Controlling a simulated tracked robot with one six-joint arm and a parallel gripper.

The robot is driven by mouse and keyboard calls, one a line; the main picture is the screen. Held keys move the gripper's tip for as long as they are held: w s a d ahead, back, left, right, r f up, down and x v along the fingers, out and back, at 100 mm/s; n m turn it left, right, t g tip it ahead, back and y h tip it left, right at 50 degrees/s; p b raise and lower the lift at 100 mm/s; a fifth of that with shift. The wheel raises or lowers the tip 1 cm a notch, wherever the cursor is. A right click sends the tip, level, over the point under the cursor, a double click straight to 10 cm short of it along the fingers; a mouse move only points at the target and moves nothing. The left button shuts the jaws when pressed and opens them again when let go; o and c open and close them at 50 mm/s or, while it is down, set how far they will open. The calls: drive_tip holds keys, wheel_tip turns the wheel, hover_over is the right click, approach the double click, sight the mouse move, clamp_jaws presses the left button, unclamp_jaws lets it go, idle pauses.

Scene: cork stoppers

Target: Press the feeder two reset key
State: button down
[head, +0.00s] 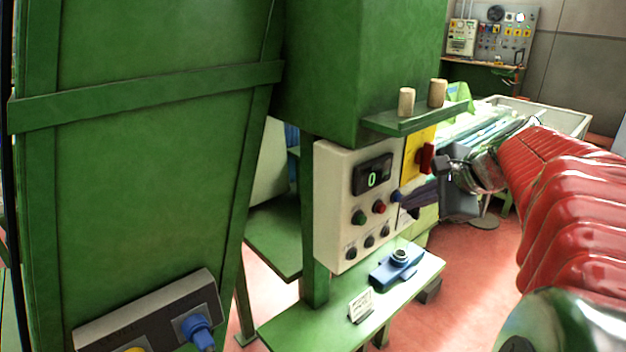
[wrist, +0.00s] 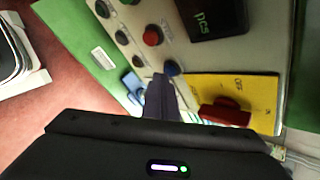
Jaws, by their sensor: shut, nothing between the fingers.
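A pale control panel (head: 335,205) on the green machine carries a display reading 0, a green button (head: 358,217), a red button (head: 379,206) and a blue button (head: 396,196). Below them is a row of black buttons (head: 370,242). I cannot read which one is the feeder two reset key. My gripper (head: 404,203) is shut and empty, its fingertips close to the panel's right edge by the blue button. In the wrist view, the tips (wrist: 160,78) are beside the blue button (wrist: 172,68); I cannot tell whether they touch it.
A red rotary switch (head: 426,158) on a yellow plate (wrist: 255,92) is close to my gripper. Two corks (head: 406,102) stand on a shelf above. A blue device (head: 398,266) and a small sign (head: 361,306) rest on the green ledge below. A grey box (head: 150,315) is at lower left.

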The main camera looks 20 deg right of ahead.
idle(0.6)
drive_tip(key=shift+s+d, duration=0.25)
drive_tip(key=shift+s, duration=0.45)
drive_tip(key=shift+s, duration=0.1)
drive_tip(key=shift+s+d, duration=0.3)
drive_tip(key=shift+s, duration=0.45)
drive_tip(key=shift+s+d, duration=0.25)
drive_tip(key=shift+s, duration=0.5)
drive_tip(key=shift+s+d, duration=0.3)
drive_tip(key=shift+s, duration=0.45)
drive_tip(key=a+f+n+g, duration=0.2)
drive_tip(key=a+f+n, duration=0.25)
drive_tip(key=a, duration=0.35)
drive_tip(key=a+f+n+g, duration=0.2)
drive_tip(key=a+f+n, duration=0.1)
drive_tip(key=a+n, duration=0.3)
drive_tip(key=s+a+f+n, duration=0.2)
drive_tip(key=s+a+n, duration=0.2)
drive_tip(key=a+n, duration=0.2)
drive_tip(key=s+a+f+n+h, duration=0.1)
drive_tip(key=s+a+n, duration=0.3)
drive_tip(key=a, duration=0.4)
drive_tip(key=shift+f+n+t, duration=0.3)
drive_tip(key=shift+f+n, duration=0.15)
drive_tip(key=shift+n, duration=0.4)
